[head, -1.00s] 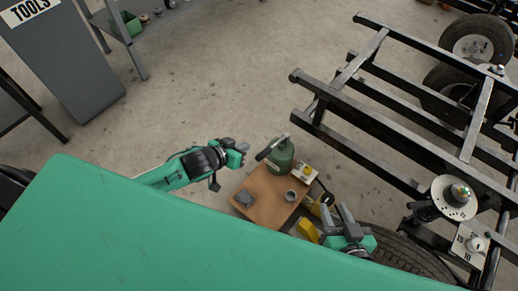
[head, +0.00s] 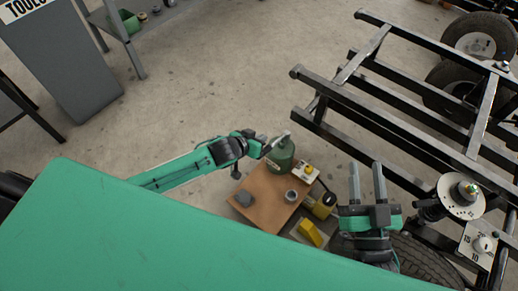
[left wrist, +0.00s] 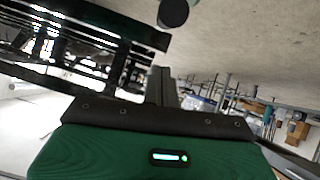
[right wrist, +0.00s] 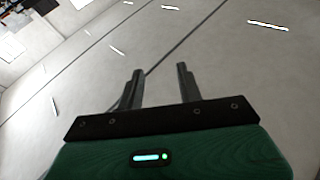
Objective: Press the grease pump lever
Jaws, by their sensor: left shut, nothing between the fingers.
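The grease pump (head: 283,158) is a green canister at the back edge of a brown board in the head view. Its grey lever (head: 281,138) slants across the top, and its lower left end is hidden behind my left gripper. My left gripper (head: 268,149) is shut and empty, right at the lever; I cannot tell whether it touches. In the left wrist view, its closed fingers (left wrist: 161,86) point toward a dark round cylinder end (left wrist: 173,13), possibly the lever's grip. My right gripper (head: 366,168) is open and empty, its fingers pointing up near the wheel.
The brown board (head: 265,205) carries a grey lump, a small cup (head: 291,196) and a box with a yellow button (head: 306,172). A yellow block (head: 311,232) lies in front. The black chassis frame (head: 400,118) fills the right side.

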